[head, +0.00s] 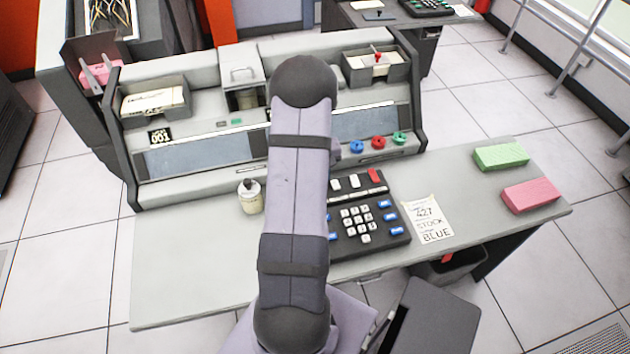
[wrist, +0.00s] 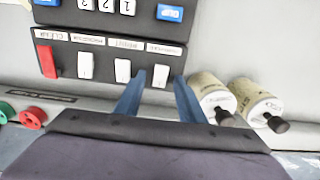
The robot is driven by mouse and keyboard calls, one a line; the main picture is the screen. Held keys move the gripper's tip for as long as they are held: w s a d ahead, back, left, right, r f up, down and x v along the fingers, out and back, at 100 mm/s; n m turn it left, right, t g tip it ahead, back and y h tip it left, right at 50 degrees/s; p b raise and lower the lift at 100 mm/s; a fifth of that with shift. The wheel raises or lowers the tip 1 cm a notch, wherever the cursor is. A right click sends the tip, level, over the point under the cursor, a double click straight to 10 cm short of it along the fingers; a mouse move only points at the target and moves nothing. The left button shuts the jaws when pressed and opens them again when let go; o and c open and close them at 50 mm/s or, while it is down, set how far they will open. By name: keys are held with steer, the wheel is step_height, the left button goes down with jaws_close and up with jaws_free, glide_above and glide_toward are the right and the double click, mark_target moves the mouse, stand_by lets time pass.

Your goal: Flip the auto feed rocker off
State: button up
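A dark control panel (wrist: 75,48) carries a row of rockers, one red (wrist: 46,62) and three white, under small upside-down labels too blurred to read surely. I cannot tell by label which is the auto feed rocker. The white rocker farthest from the red one (wrist: 160,76) shows between my gripper's fingertips (wrist: 159,80). My gripper has its two blue fingers apart and empty; contact with the rocker cannot be told. In the head view the panel (head: 366,232) sits on the desk, its left part and my gripper hidden by my arm.
A keypad (head: 358,222), a paper note (head: 428,220), and green (head: 501,156) and pink (head: 531,195) blocks are on the desk. The desk's front left is clear.

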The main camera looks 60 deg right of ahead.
jaws_close()
